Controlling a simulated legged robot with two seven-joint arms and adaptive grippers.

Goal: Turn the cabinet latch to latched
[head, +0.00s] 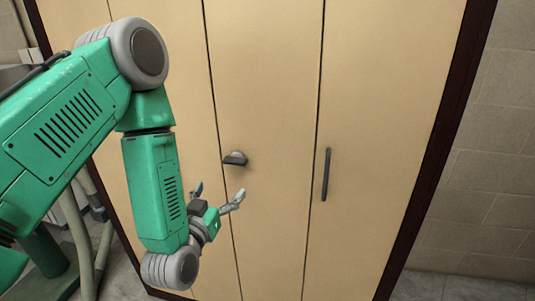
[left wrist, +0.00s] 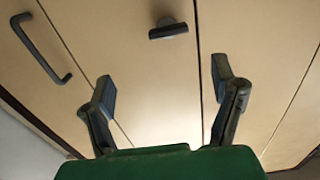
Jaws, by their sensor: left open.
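The cabinet latch (head: 235,158) is a small dark turn-handle on a round grey base, on the tan cabinet front beside a door seam. In the left wrist view the latch (left wrist: 168,29) is at the top, with its bar lying roughly crosswise. My left gripper (head: 218,197) is open and empty, below and a little left of the latch in the head view, and apart from it. Its two spread fingers also show in the left wrist view (left wrist: 162,92), with bare cabinet front between them. My right gripper is not in view.
The tall tan cabinet (head: 268,90) has several door panels and a dark frame. A dark vertical bar handle (head: 326,175) is right of the latch; a bar handle (left wrist: 40,48) also shows in the left wrist view. A tiled wall (head: 497,150) stands at the right.

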